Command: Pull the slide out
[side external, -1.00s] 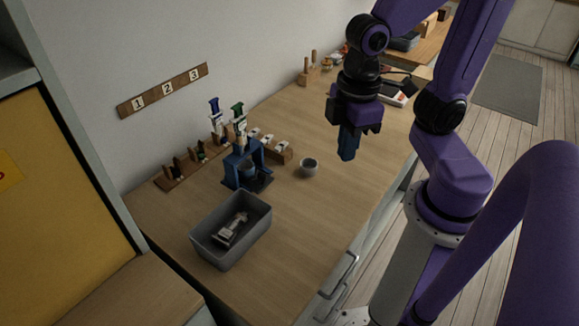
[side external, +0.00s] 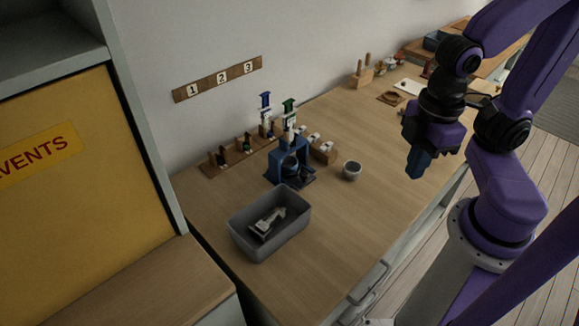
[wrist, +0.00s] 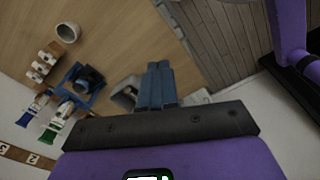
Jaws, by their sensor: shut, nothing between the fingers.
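My gripper (side external: 420,165), with blue fingers, hangs above the right part of the bench, well to the right of the blue stand, apart from everything. Its fingers are together and empty in the wrist view (wrist: 157,85). The blue stand (side external: 284,168) sits on the bench behind the grey bin; it also shows in the wrist view (wrist: 83,80). Behind it stand a blue-topped piece (side external: 266,106) and a green-topped piece (side external: 289,108), both upright with white bodies. I cannot tell which part is the slide.
A grey bin (side external: 241,238) holds a white and dark object (side external: 267,222). A small grey cup (side external: 351,170) stands right of the blue stand. Wooden racks (side external: 230,157) line the wall under a 1-2-3 number strip (side external: 218,79). The bench front is clear.

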